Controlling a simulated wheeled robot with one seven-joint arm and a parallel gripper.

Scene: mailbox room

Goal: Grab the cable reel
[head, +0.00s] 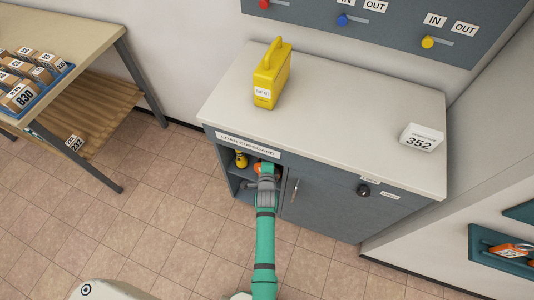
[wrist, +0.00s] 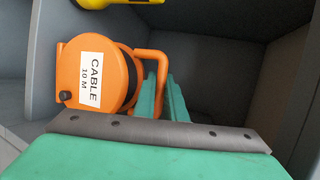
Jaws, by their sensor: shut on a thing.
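The cable reel (wrist: 92,88) is orange and round, with a white label reading "CABLE 10 M" and an orange handle on its right side. It stands in an open compartment of the loan cupboard. My gripper (wrist: 162,88) reaches into the compartment with its green fingers at the reel's handle (wrist: 158,58), shut on it. In the head view my gripper (head: 265,170) is at the cupboard's opening, and only a small orange part of the reel (head: 257,168) shows beyond it.
A yellow object (head: 241,160) is on the left inside the cupboard, close to the reel. The compartment walls (wrist: 40,60) are near on both sides. A yellow case (head: 266,85) and a white box marked 352 (head: 420,138) stand on the cupboard top (head: 330,120). A closed door (head: 320,200) is to the right.

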